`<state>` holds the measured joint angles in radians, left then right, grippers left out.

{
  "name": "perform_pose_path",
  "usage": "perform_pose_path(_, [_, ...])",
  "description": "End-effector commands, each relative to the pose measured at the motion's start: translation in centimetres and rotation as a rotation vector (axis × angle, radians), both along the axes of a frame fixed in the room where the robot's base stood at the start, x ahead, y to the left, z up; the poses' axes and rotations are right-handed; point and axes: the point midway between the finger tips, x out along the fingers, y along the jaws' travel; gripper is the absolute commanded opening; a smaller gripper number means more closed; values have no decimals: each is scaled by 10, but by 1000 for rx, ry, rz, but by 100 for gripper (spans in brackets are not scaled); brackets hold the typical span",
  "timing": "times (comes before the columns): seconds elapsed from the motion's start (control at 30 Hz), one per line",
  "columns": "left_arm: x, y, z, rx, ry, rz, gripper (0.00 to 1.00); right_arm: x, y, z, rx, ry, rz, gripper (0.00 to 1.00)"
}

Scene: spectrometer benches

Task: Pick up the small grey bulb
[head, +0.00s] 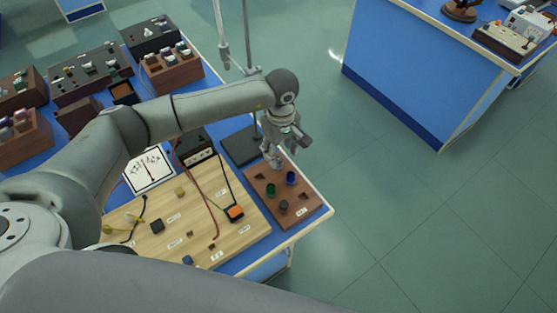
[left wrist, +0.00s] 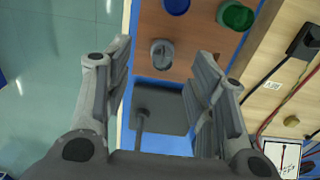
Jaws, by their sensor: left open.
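The small grey bulb (left wrist: 162,53) stands on the near edge of a brown wooden holder (left wrist: 195,50) in the left wrist view, between the two fingers of my left gripper in the picture. The fingers are apart, with nothing held. In the head view my left gripper (head: 273,152) hangs over the far end of the brown holder (head: 315,208). There the bulb is covered by the gripper or cannot be told from its fingertips. How far the fingertips are above the bulb is unclear. My right gripper is not in view.
A wooden circuit board (head: 190,208) with wires lies left. The table edge is close on the right.

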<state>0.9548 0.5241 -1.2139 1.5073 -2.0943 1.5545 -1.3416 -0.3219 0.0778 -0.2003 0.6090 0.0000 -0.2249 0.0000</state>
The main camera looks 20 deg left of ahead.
Motion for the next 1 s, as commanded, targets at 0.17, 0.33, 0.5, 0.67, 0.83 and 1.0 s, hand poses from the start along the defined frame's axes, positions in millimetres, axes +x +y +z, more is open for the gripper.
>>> perform_pose_path(0.17, [-3, 3, -12, 0, 4, 1, 51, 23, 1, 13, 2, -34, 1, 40])
perform_pose_path(0.33, [-4, 6, -35, 0, 3, 1, 51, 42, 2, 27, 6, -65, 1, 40])
perform_pose_path(0.5, [-3, 6, -51, 0, 0, 0, 51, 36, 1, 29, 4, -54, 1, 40])
perform_pose_path(0.67, [-3, 6, -54, -1, -2, -1, 51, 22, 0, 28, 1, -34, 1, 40])
perform_pose_path(0.83, [-3, 6, -53, -1, -2, -1, 43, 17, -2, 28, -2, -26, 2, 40])
perform_pose_path(1.0, [-3, 6, -53, -1, -1, 0, 22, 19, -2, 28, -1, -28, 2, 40])
